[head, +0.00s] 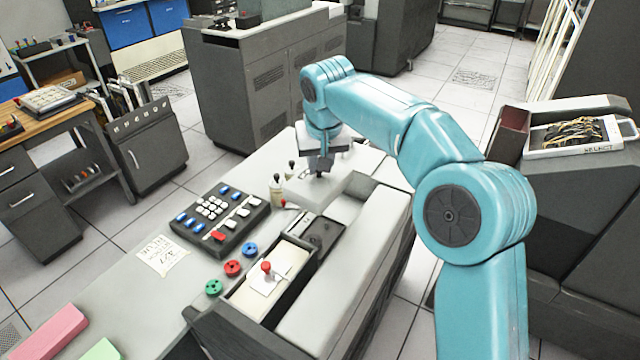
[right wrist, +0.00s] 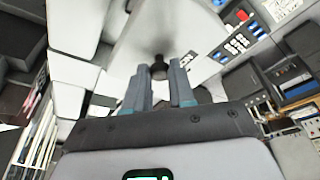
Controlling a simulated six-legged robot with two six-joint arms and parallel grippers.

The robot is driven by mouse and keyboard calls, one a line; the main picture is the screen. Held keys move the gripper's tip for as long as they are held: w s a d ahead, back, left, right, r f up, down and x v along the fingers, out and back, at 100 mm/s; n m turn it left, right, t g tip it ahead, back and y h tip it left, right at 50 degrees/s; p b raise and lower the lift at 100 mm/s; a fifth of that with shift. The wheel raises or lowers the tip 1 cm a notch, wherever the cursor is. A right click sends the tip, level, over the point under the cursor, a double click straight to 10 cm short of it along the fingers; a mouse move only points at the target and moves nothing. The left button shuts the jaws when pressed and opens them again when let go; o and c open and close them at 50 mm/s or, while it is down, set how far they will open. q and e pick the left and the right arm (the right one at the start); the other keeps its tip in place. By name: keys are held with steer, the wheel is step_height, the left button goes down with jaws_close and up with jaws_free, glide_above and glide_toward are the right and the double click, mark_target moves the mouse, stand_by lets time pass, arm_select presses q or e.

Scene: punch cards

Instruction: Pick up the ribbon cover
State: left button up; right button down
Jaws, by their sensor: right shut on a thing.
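The ribbon cover (head: 300,190) appears to be the pale grey cover on the keypunch machine, with a small dark knob on top. My right gripper (head: 320,168) points down onto it from above, at the far end of the machine. In the right wrist view the two fingers of my right gripper (right wrist: 160,82) stand on either side of the dark knob (right wrist: 160,67), which rises from a pale grey surface. The gripper is shut on this knob. I cannot tell whether the cover is raised off the machine. My left gripper is not in view.
A dark keypad (head: 220,216) and a paper note (head: 162,256) lie left of the machine. Green, blue and red discs (head: 232,268) lie near a card bed with a red knob (head: 267,267). A grey cabinet (head: 255,85) stands behind.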

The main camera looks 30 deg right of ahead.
step_height(320, 180, up, 15)
steer(key=p, duration=0.8)
steer(key=shift+r, duration=0.2)
steer(key=shift+w, duration=0.2)
steer(key=shift+w+r, duration=0.1)
steer(key=shift+w, duration=0.25)
steer(key=shift+w+d, duration=0.15)
steer(key=shift+w, duration=0.2)
